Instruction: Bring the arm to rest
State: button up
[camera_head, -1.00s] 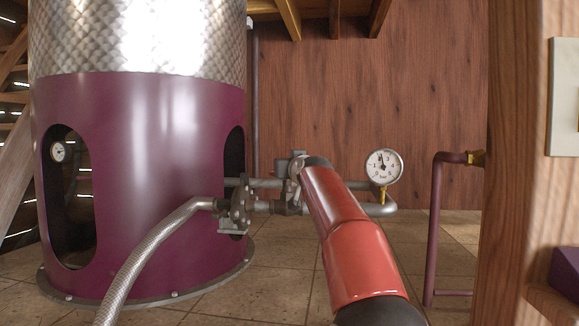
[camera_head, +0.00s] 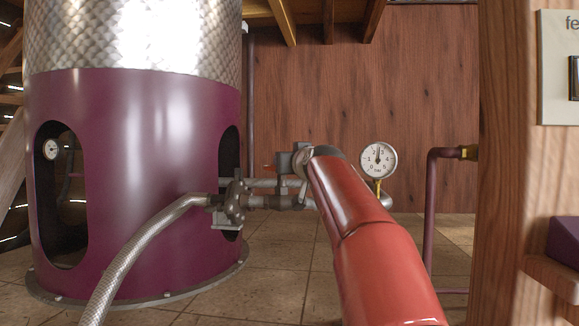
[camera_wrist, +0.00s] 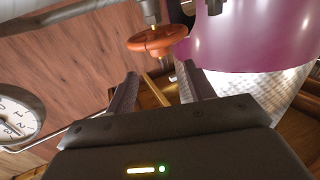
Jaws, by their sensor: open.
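My gripper (camera_wrist: 158,82) shows in the wrist view with its two dark fingers spread apart and nothing between them. An orange-red handwheel (camera_wrist: 157,39) on a metal stem lies beyond the fingertips, apart from them in the picture; the exact distance cannot be told. In the head view my red arm reaches forward to the pipes and hides my gripper.
The purple still base (camera_head: 140,180) stands at left, with a braided hose (camera_head: 135,262) running to a grey valve (camera_head: 233,203). A pressure gauge (camera_head: 378,160) sits right of my arm. A wooden post (camera_head: 505,150) and purple pipe (camera_head: 432,220) stand at right.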

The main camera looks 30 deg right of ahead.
dwell(0.4)
jog(key=s+a+f+n+g+y, duration=0.1)
jog(key=s+a+f+g, duration=0.1)
jog(key=s+a+f, duration=0.4)
jog(key=s+a+f+n+g+y, duration=0.1)
jog(key=s+a+f+g+y, duration=0.2)
jog(key=a+f, duration=0.45)
jog(key=s+a+f+g, duration=0.3)
jog(key=s+f, duration=1)
jog(key=s, duration=0.1)
jog(key=s+a+f+g, duration=0.3)
jog(key=s+f+g, duration=0.1)
jog(key=s+f, duration=1)
jog(key=shift+f+h, duration=0.15)
jog(key=shift+h, duration=0.25)
dwell(0.8)
